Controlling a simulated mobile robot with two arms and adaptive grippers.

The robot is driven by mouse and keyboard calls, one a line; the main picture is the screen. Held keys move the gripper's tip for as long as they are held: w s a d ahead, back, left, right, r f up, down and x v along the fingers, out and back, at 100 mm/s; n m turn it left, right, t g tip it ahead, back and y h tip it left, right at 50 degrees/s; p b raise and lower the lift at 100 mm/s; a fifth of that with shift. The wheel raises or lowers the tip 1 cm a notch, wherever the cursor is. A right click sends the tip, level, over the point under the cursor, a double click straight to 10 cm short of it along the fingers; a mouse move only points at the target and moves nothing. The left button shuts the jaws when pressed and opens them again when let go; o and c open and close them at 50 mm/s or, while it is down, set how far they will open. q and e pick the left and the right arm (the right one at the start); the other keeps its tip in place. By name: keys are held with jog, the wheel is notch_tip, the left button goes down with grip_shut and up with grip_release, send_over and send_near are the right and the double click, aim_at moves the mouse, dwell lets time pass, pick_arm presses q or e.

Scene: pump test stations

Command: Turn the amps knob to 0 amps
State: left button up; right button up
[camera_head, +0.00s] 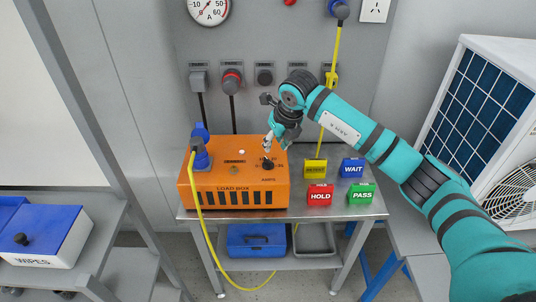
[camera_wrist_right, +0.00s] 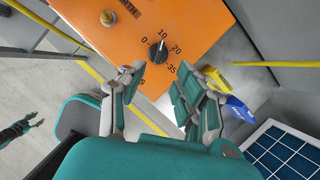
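The orange load box (camera_head: 235,190) stands on the metal table. Its black amps knob (camera_head: 267,164) is on the top face at the right, and it also shows in the wrist view (camera_wrist_right: 157,53) amid the marks 0, 10, 20 and 35. The knob's pointer seems to face the 10. My right gripper (camera_head: 270,143) is just above and behind the knob in the head view. In the wrist view its fingers (camera_wrist_right: 160,95) are spread apart and empty, not touching the knob. My left gripper (camera_wrist_right: 36,124) shows small at the left edge of the wrist view, fingers apart.
Yellow, blue, red and green signs (camera_head: 320,194) stand right of the box. A blue plug (camera_head: 201,158) with a yellow cable is on the box's left side. A gauge (camera_head: 209,10) and sockets are on the wall behind.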

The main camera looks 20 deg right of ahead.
aim_at(268, 159)
jog(key=p+x, duration=0.1)
jog(key=x, duration=0.8)
jog(key=shift+w+r+p, duration=0.1)
jog(key=shift+p, duration=0.25)
jog(key=shift+f, duration=0.3)
pick_arm(q)
jog(key=shift+w+r, duration=0.35)
jog(key=shift+r, duration=0.2)
jog(key=shift+w+r, duration=0.35)
jog(key=shift+r, duration=0.2)
pick_arm(e)
grip_shut()
